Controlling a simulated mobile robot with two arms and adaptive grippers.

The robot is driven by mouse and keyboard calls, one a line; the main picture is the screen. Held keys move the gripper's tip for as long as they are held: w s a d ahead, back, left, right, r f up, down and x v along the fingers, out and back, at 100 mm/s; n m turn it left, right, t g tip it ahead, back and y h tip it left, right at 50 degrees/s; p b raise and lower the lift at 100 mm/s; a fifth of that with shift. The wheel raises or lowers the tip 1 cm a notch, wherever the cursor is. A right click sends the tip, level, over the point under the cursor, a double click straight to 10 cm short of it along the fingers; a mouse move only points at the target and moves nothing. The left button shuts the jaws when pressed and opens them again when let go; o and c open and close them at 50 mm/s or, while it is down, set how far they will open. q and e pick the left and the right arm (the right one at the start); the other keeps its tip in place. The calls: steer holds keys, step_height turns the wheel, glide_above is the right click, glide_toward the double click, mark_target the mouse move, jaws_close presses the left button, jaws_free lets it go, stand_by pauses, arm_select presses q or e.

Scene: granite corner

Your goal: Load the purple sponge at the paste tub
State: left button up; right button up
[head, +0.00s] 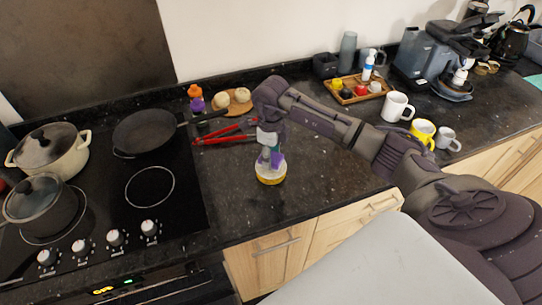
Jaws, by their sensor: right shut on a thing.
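The paste tub (271,178), pale on top with a yellow band, stands on the dark granite counter right of the hob. My right gripper (270,153) points down over the tub from above. It is shut on the purple sponge (277,159), of which only small purple patches show between and beside the fingers. The sponge is at the tub's top; I cannot tell whether it touches the paste. My left gripper is not in view.
Red-handled tongs or pliers (222,139) lie just left of my right gripper. A pan (146,133) and pots (52,148) stand on the hob. Mugs (397,107) and a wooden tray (358,90) are at the right. The counter around the tub's front is clear.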

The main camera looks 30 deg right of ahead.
steer(key=shift+r+p, duration=1.4)
steer(key=shift+r, duration=1.35)
